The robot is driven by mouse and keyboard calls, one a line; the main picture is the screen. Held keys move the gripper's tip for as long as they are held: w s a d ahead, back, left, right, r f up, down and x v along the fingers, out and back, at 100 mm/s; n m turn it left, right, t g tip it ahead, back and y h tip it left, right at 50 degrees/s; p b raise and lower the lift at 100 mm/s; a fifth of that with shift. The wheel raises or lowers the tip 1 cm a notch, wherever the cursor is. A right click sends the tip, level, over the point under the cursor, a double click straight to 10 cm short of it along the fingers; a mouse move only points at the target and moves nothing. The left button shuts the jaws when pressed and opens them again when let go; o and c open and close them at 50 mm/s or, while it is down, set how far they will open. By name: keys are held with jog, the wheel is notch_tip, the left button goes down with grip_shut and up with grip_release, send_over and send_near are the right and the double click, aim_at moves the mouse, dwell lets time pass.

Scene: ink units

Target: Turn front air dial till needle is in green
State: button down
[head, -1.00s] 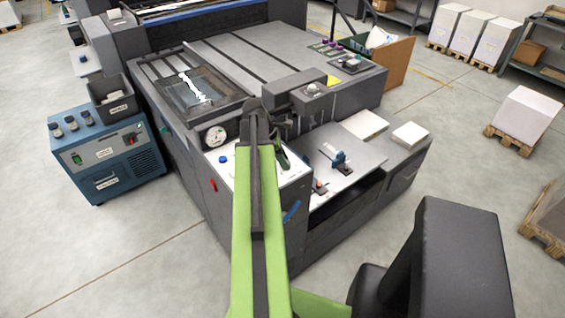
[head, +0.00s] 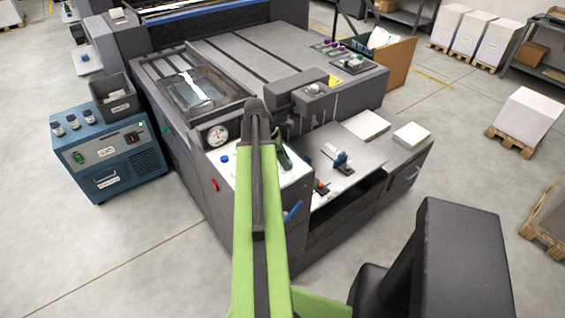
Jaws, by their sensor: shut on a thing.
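A round white-faced gauge (head: 217,135) sits on the front corner of the grey machine, left of my arm. Its needle is too small to read against any green band. A small blue knob (head: 225,158) shows on the white panel (head: 293,172) below the gauge. My green arm crosses in front of this panel and hides its middle. I cannot make out the front air dial; it may be behind the arm. My gripper's jaws are hidden behind the arm too. A dark green part (head: 284,156) shows just right of the arm, and I cannot tell what it is.
A red handle (head: 215,185) and a blue lever (head: 293,211) are on the machine's front. A grey side table (head: 355,165) carries paper stacks on the right. A blue unit (head: 110,160) stands at left. The floor in front at left is clear.

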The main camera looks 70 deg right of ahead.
jog(key=shift+s+d, duration=0.15)
jog(key=c, duration=1.1)
grip_release()
jog(key=shift+o, duration=0.4)
jog(key=shift+r, duration=0.15)
jog(key=p+v, duration=1.6)
jog(key=v, duration=0.1)
